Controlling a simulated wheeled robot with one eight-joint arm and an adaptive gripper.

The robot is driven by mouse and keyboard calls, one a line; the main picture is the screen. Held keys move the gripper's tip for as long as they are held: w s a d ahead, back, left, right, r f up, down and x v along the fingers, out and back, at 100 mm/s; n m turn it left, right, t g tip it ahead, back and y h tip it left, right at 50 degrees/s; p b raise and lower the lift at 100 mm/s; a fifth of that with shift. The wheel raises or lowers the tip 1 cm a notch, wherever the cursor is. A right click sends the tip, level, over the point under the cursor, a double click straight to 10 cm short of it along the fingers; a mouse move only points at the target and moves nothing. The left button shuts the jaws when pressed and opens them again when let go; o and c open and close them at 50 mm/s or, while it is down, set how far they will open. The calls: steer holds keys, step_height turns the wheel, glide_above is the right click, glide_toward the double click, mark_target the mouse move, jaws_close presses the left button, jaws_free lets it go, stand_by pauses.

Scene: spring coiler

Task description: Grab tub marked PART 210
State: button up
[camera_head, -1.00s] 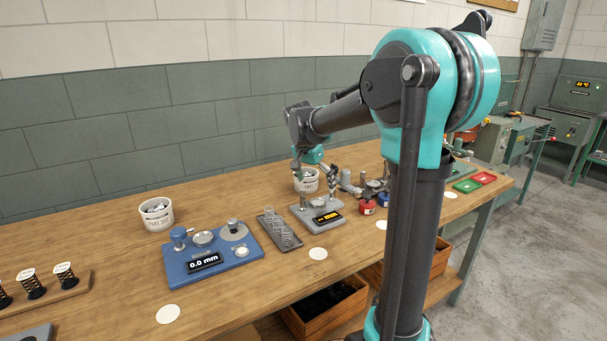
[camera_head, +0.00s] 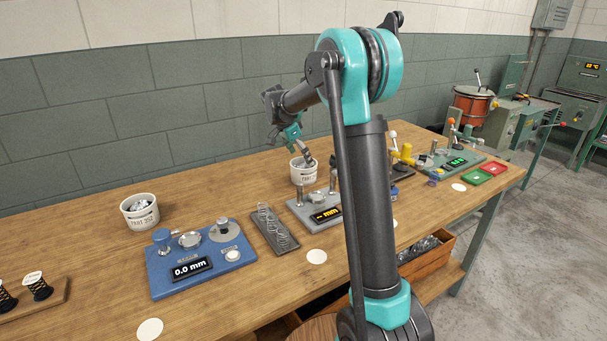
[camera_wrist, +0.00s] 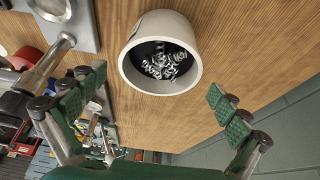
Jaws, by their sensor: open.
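A white tub (camera_head: 303,172) with dark lettering stands on the bench beside the grey gauge, below my gripper (camera_head: 297,141). Its label begins with PART, but the number is too small to read. In the wrist view the tub (camera_wrist: 128,66) is seen from above, holding several shiny metal springs. My gripper (camera_wrist: 157,105) is open there, its two green-padded fingers spread to either side below the tub, apart from it. Another white tub (camera_head: 140,222), whose label also begins with PART, stands at the left; its number is not clearly legible.
A blue gauge (camera_head: 203,262) reading 0.0 mm and a dark spring tray (camera_head: 275,231) stand left of the grey gauge (camera_head: 318,210). Yellow-handled tooling (camera_head: 405,156) and red and green trays (camera_head: 493,167) are to the right. The bench front has free patches.

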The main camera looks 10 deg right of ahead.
mark_target(305, 166)
steer(key=shift+x, duration=3.65)
steer(key=c, duration=1.4)
